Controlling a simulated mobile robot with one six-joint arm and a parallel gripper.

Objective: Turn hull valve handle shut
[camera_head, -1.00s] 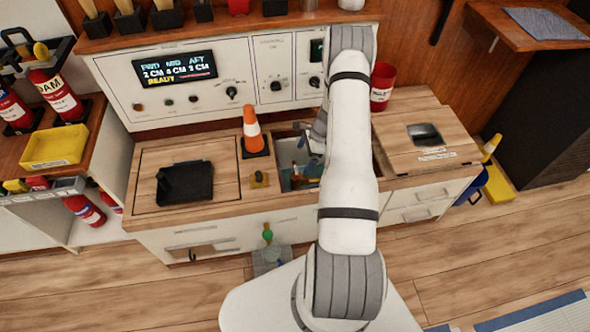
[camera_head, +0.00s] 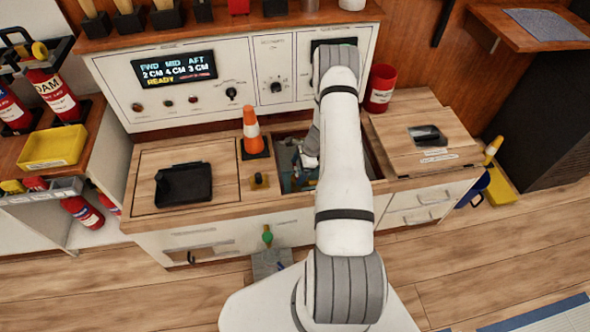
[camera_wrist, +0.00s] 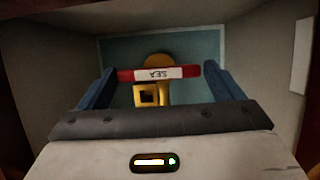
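The hull valve handle (camera_wrist: 188,72) is a red bar with a white label reading SEA. In the wrist view it lies crosswise over a yellow valve body (camera_wrist: 152,95) on a blue-green floor. My gripper (camera_wrist: 159,70) has its two blue fingers wide apart, one near each end of the bar. I cannot tell whether either finger touches it. In the head view my gripper (camera_head: 303,160) is down in the open counter bay (camera_head: 290,183), and the handle is hidden there.
Pale bay walls (camera_wrist: 262,50) stand close around my gripper in the wrist view. A wooden lid (camera_head: 410,130) lies to the right. A black tray (camera_head: 184,185) is farther left.

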